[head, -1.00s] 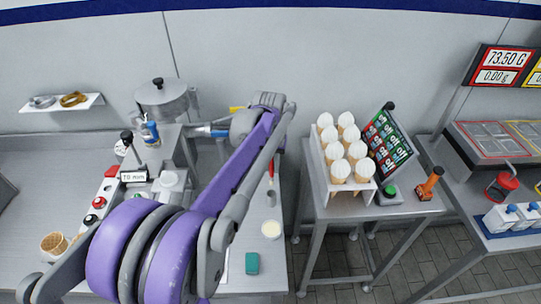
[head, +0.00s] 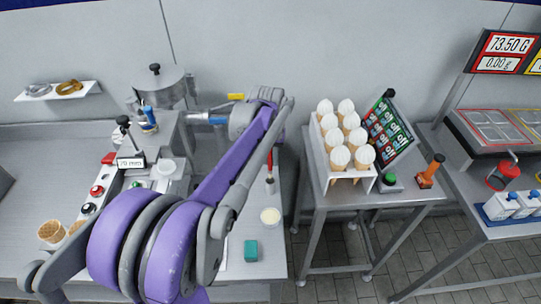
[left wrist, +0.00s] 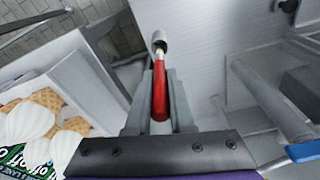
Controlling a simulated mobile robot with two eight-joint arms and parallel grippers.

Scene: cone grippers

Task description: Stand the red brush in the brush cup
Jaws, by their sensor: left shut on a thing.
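The red brush (left wrist: 160,95) is upright between the fingers of my left gripper (left wrist: 160,85) in the left wrist view, and the gripper is shut on it. In the head view its red handle (head: 270,160) hangs below the end of my left arm, which hides most of the gripper. A small grey rounded piece (left wrist: 158,41) shows at the brush's pale far end; I cannot tell whether it is the brush head or a cup. A round, cream-topped tub (head: 271,216) stands on the counter in front of the brush; I cannot surely identify the brush cup. My right gripper is not in view.
A green block (head: 251,251) lies near the counter's front. A rack of ice-cream cones (head: 345,175) stands on a separate table at right, across a gap. A machine with a lidded pot (head: 160,88) is left.

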